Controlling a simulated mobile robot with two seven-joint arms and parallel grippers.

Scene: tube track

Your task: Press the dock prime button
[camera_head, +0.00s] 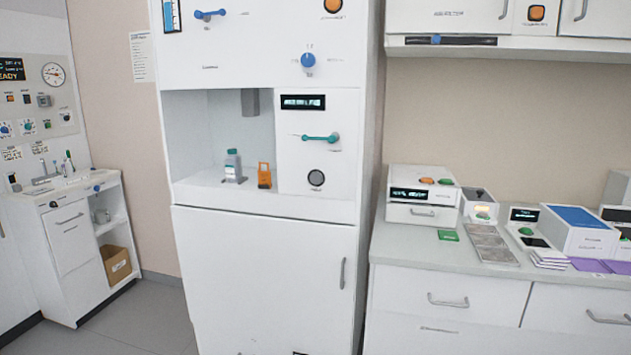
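A tall white cabinet (265,280) stands in the middle of the view. Its inner panel has a dark display (302,102), a teal lever (320,138) and a round dark button (316,178) with a label too small to read. A round orange button (333,5) sits near the top edge above a blue knob (308,61). I cannot tell from the labels which of these is the dock prime button. Neither of my grippers is in view.
The right counter (410,240) carries several devices and trays. A cart (70,230) with a cardboard box (116,264) is at left. Grey floor (145,320) shows clear at lower left.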

